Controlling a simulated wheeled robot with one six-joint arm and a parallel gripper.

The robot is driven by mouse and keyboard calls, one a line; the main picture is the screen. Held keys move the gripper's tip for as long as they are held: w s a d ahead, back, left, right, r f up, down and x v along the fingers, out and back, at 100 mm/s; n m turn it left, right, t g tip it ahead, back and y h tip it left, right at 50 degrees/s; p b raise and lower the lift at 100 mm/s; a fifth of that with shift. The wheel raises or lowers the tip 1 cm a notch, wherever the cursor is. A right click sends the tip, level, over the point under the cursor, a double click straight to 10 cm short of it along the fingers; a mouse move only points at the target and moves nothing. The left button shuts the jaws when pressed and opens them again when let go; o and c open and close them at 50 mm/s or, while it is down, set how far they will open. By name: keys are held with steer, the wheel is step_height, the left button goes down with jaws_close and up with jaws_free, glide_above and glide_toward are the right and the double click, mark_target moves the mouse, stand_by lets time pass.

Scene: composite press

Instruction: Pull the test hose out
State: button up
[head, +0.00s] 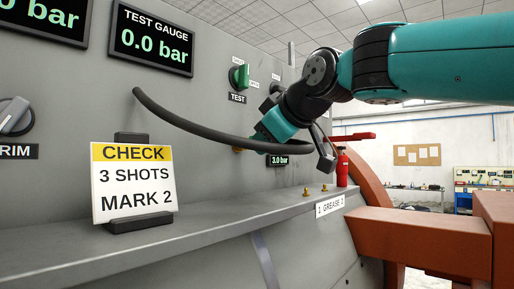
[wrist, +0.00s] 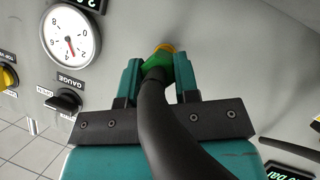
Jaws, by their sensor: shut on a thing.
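The test hose (head: 190,124) is a black hose that leaves the grey panel at the left and sags across to my gripper (head: 262,143). In the wrist view, my gripper (wrist: 160,70) is shut on the hose's green end fitting (wrist: 154,62), with the black hose (wrist: 160,115) running back between the teal fingers. A brass-yellow port (wrist: 166,48) shows at the fitting's tip, against the panel. The fitting appears to meet it; I cannot tell how deep it sits. In the head view my gripper mostly hides this joint.
The green TEST knob (head: 239,77) is above the joint, and the TEST GAUGE display (head: 151,40) reads 0.0 bar. A CHECK sign (head: 133,183) stands on the ledge at left. Brass grease nipples (head: 306,192) and a red bottle (head: 342,167) are at right. A round gauge (wrist: 70,36) is nearby.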

steer(key=shift+s+d+b, duration=0.95)
steer(key=shift+s+d, duration=0.2)
steer(key=shift+d, duration=0.25)
steer(key=g+p, duration=0.1)
steer(key=n+g+y+p, duration=0.2)
steer(key=g+y+p, duration=0.2)
steer(key=g+p, duration=0.45)
glide_above(233, 211)
steer(key=shift+w+d+f+t+p, duration=0.15)
steer(key=shift+f+t, duration=0.1)
steer(key=shift+f, duration=0.25)
steer(key=shift+w+f+t+p, duration=0.1)
steer(key=shift+f+t+p, duration=0.1)
steer(key=shift+f, duration=0.3)
steer(key=shift+s+a+f+b, duration=0.1)
steer(key=shift+s+f+b, duration=0.05)
steer(key=shift+f+b, duration=0.45)
steer(key=shift+s+a+f+b, duration=0.1)
steer(key=shift+s+f+b, duration=0.05)
steer(key=shift+f+b, duration=1.3)
steer(key=shift+f, duration=0.25)
steer(key=shift+f, duration=0.15)
steer(key=shift+f+b, duration=0.85)
steer(key=shift+b, duration=0.1)
